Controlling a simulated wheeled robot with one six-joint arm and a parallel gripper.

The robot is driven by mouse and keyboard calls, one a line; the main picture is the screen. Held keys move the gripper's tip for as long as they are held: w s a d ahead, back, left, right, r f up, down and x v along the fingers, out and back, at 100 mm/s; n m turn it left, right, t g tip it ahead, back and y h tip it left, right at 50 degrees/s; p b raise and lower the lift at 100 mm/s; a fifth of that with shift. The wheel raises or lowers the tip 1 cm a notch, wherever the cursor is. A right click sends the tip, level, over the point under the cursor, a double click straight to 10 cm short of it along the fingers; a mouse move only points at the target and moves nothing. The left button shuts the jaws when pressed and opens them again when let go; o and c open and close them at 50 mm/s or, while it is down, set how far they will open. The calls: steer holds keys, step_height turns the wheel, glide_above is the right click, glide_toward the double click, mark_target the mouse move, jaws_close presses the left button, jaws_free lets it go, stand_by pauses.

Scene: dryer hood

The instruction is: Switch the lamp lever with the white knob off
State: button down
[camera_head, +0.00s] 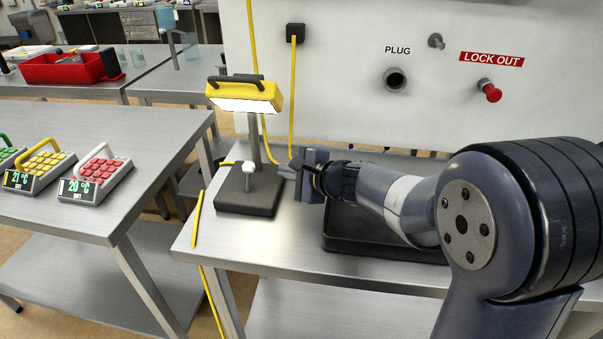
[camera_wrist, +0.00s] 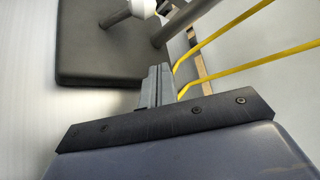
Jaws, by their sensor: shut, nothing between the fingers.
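The yellow lamp (camera_head: 245,92) stands on a dark square base (camera_head: 247,204) on the steel table, and its panel glows bright white. The lever with the white knob (camera_head: 249,168) sticks up from the base in front of the post. In the wrist view the white knob (camera_wrist: 142,7) is at the top edge, partly cut off, above the dark base (camera_wrist: 100,50). My gripper (camera_head: 285,170) is shut and empty, just right of the knob and close to the base's right side. Its closed fingers also show in the wrist view (camera_wrist: 160,75), pointing toward the lamp post, apart from the knob.
A black tray (camera_head: 350,245) lies under my arm on the same table. Yellow cables (camera_head: 292,100) run down the wall panel behind the lamp. A red lockout button (camera_head: 490,91) is on the panel. Keypad boxes (camera_head: 96,178) stand on the left table, across a gap.

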mark_target(248, 177)
steer(key=shift+x, duration=0.95)
steer(key=shift+s+a+r+p, duration=0.2)
steer(key=shift+s+a+r, duration=0.15)
steer(key=shift+a, duration=0.2)
steer(key=shift+s+a+r+p, duration=0.25)
steer(key=shift+s+a, duration=0.1)
steer(key=shift+a, duration=0.15)
steer(key=shift+s+a+r, duration=0.15)
steer(key=shift+s+a, duration=0.05)
steer(key=shift+a, duration=0.35)
steer(key=shift+b, duration=0.8)
steer(key=shift+s+b, duration=0.1)
steer(key=shift+b, duration=0.25)
